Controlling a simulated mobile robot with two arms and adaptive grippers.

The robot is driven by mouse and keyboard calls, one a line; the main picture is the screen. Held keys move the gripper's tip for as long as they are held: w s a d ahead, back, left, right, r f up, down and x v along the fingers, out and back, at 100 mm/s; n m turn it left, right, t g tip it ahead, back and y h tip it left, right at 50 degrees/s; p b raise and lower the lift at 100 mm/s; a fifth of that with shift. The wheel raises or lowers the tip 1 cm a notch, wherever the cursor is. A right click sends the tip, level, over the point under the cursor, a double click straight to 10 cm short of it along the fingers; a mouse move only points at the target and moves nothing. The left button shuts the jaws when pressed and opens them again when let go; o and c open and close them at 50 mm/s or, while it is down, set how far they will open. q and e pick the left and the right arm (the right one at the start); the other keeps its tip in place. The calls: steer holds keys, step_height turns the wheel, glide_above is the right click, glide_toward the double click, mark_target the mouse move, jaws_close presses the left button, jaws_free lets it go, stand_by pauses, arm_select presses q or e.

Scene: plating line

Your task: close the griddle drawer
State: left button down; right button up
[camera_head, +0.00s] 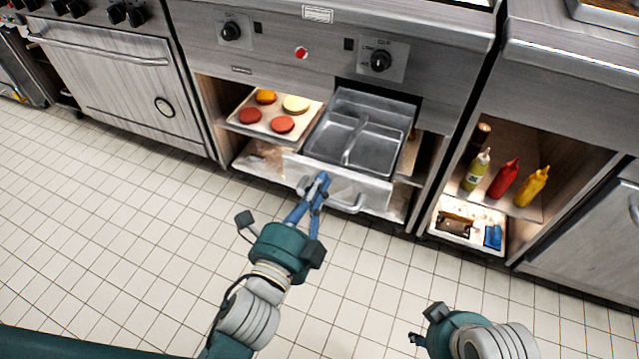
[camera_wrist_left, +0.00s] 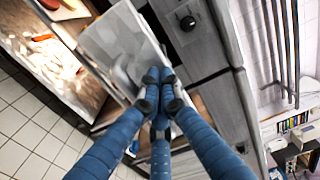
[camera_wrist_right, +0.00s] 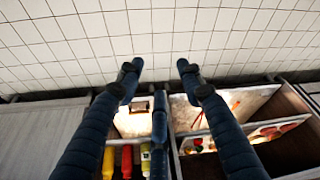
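The griddle drawer (camera_head: 374,196) is pulled out below the griddle's control panel, with two metal pans inside. Its curved handle (camera_head: 347,207) is on the front panel. My left gripper (camera_head: 318,182) is at the left part of this handle, its fingers closed together around the bar. In the left wrist view the fingertips (camera_wrist_left: 160,78) meet in front of the pale drawer front (camera_wrist_left: 122,48); they hide part of the handle.
A tray (camera_head: 262,130) with patties and buns sits on the shelf left of the drawer. A right-hand cubby holds sauce bottles, including a red one (camera_head: 504,178), above a white tray (camera_head: 470,238). The tiled floor (camera_head: 130,220) in front is clear.

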arm_select(q)
steer(key=shift+w, duration=0.1)
stand_by(0.3)
